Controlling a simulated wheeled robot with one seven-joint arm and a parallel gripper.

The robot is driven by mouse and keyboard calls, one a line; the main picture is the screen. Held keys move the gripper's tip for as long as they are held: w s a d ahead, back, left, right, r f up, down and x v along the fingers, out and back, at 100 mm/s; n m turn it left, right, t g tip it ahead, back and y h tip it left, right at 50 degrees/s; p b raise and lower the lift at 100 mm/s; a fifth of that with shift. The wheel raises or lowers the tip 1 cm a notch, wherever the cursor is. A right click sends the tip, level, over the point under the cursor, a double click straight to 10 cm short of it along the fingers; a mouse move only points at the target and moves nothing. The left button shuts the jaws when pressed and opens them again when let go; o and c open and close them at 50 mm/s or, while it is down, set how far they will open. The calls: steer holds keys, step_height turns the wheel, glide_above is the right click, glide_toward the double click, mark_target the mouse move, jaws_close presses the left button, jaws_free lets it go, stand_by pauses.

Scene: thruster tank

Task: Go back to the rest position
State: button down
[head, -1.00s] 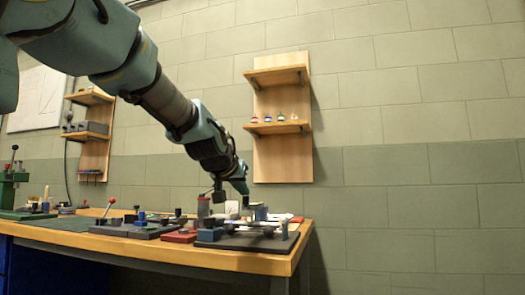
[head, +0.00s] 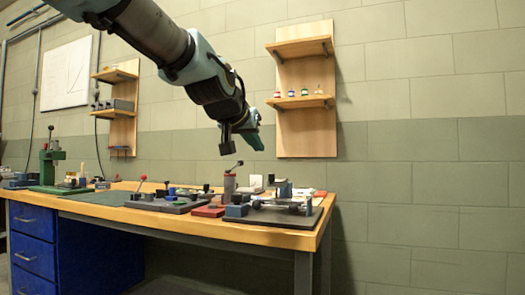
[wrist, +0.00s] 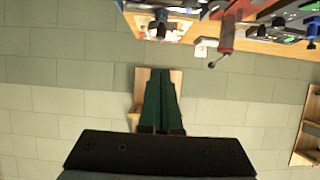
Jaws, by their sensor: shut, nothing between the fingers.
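My gripper (head: 256,139) is raised above the right part of the workbench in the head view, clear of the things on it. Its green fingers (wrist: 162,100) show in the wrist view, together and empty. In the wrist view the bench is upside down along the top edge, and the wall fills most of the rest. The workbench (head: 95,206) has a wooden top and a dark blue drawer unit.
On the bench are a dark plate (head: 290,217) with fittings, a grey cylinder with a lever (head: 229,187), a red block (head: 209,211) and a green press (head: 48,165). A wooden shelf (head: 300,55) with small bottles hangs behind my gripper. The wall at right is bare.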

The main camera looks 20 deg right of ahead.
steer(key=shift+s+a+r, duration=0.15)
steer(key=shift+s+a, duration=0.25)
steer(key=shift+a, duration=0.05)
steer(key=a+f+n+g+y, duration=0.2)
steer(key=a+f+n+y, duration=0.15)
steer(key=a+f, duration=0.95)
steer(key=a+f+n+g+y, duration=0.3)
steer(key=a+f, duration=0.5)
steer(key=f, duration=0.9)
steer(key=s+a+f+g+y, duration=0.2)
steer(key=s+a+f+g, duration=0.1)
steer(key=s+a+f, duration=0.55)
step_height(320, 180, up, 24)
steer(key=p, duration=2.5)
steer(key=shift+w+r+n, duration=0.25)
steer(key=shift+w+n, duration=0.05)
steer(key=shift+n, duration=0.15)
